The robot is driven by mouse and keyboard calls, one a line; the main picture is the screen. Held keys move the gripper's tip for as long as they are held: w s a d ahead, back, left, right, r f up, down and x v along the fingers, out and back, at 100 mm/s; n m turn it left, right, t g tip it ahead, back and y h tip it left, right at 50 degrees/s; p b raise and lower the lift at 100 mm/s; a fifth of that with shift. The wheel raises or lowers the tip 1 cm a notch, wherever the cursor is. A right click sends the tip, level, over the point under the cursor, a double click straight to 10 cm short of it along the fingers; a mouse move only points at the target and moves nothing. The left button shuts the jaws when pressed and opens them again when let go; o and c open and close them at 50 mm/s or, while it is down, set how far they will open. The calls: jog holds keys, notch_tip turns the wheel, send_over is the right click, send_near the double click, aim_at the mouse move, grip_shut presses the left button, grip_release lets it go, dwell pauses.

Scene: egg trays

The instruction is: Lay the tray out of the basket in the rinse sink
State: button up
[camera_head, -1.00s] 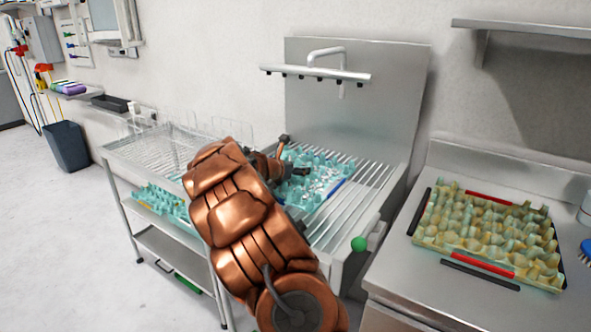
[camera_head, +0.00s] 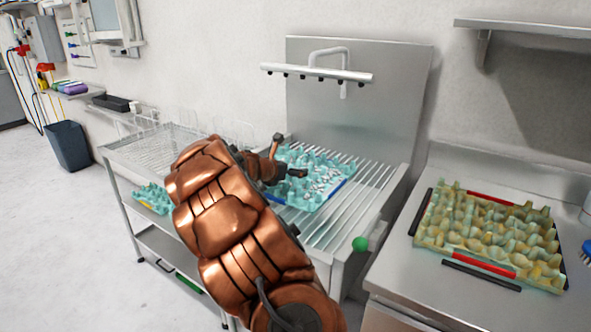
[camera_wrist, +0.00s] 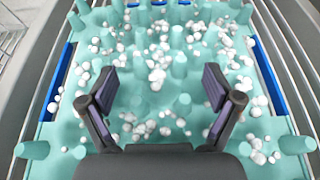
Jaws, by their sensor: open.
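A turquoise egg tray (camera_head: 335,182) with blue edge strips lies on the slatted grate of the rinse sink (camera_head: 372,195). White foam-like beads cover much of it. It fills most of the wrist view (camera_wrist: 180,100), pegs upward. My gripper (camera_head: 289,157) is over the tray's left part in the head view. In the wrist view its two fingers (camera_wrist: 160,88) are wide apart with nothing clamped between them, only tray pegs and beads below. My arm hides the tray's near left side. I cannot tell whether the fingers touch the tray.
A wire rack (camera_head: 150,150) tops a cart at left, with another turquoise tray (camera_head: 152,198) below. A yellowish stained tray (camera_head: 480,238) with red strips lies on the right counter (camera_head: 400,268). A spray bar (camera_head: 318,74) hangs above the sink. A green knob (camera_head: 360,244) is at its front.

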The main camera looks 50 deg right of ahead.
jog(key=v, duration=0.8)
jog(key=shift+s+a, duration=0.1)
jog(key=shift+s+a+r, duration=0.1)
jog(key=shift+a, duration=0.1)
jog(key=s+a+f+m+g+y, duration=0.1)
jog(key=s+a+f+m+y, duration=0.2)
jog(key=s+a+m, duration=0.3)
jog(key=s+a+f+m+y, duration=0.2)
jog(key=s+a+m+y, duration=0.4)
jog(key=s+a, duration=0.7)
jog(key=s+a+f+m+g+y, duration=0.1)
jog(key=s+a+f+m+y, duration=0.2)
jog(key=a, duration=2.3)
jog(key=s+m+y, duration=0.1)
jog(key=s+m, duration=0.2)
jog(key=s, duration=0.4)
jog(key=shift+s+a+f+g, duration=0.3)
jog(key=shift+s+a+f, duration=0.05)
